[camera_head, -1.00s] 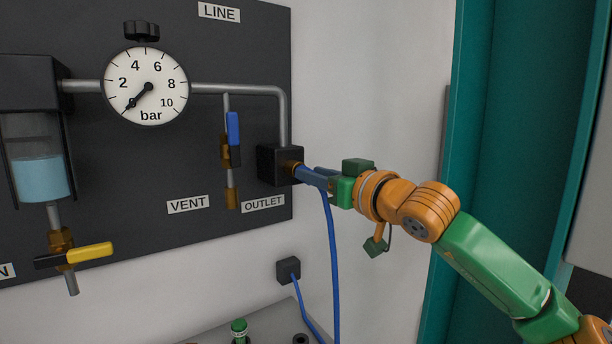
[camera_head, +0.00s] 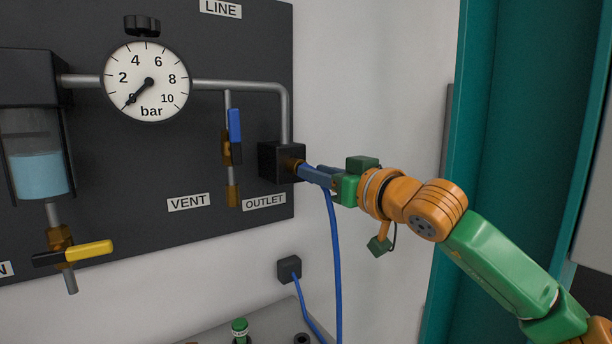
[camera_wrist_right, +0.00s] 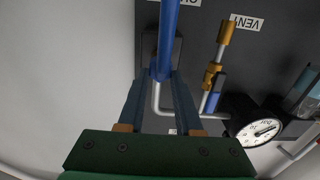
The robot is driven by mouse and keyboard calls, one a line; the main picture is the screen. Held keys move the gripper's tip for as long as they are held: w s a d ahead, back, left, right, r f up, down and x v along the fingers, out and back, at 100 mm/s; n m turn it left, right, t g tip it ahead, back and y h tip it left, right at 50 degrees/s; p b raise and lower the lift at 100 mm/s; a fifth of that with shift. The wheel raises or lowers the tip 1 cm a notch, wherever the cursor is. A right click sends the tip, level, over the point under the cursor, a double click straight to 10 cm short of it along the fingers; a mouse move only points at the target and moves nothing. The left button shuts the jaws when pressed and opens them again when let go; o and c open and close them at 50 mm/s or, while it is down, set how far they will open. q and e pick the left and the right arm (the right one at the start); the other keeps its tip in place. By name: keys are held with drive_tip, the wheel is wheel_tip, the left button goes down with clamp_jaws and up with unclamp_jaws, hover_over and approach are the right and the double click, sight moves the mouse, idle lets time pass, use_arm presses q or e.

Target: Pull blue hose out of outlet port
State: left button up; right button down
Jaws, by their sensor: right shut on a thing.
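The blue hose (camera_head: 334,260) hangs down from the outlet block (camera_head: 275,163) on the dark panel, its end at the block's brass fitting (camera_head: 291,163). My right gripper (camera_head: 312,173) is shut on the hose end, right by the fitting. Its fingers hide the joint, so I cannot tell how deep the hose sits in the port. In the right wrist view, the hose (camera_wrist_right: 169,35) runs up from between the blue-grey fingertips (camera_wrist_right: 161,75), in front of the dark block. My left gripper is not in view.
A blue-handled valve (camera_head: 234,130) stands left of the outlet block. The pressure gauge (camera_head: 146,82) reads near zero. A second thin blue line leaves a wall socket (camera_head: 289,268) below. A teal cabinet edge (camera_head: 470,150) stands close behind my right arm. The white wall between is clear.

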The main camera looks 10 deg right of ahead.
drive_tip(key=b+v, duration=0.2)
drive_tip(key=v, duration=0.4)
idle(0.4)
drive_tip(key=s+d+r, duration=0.2)
drive_tip(key=s+r, duration=0.1)
drive_tip(key=s, duration=0.2)
drive_tip(key=shift+s+p, duration=0.3)
drive_tip(key=shift+p, duration=0.05)
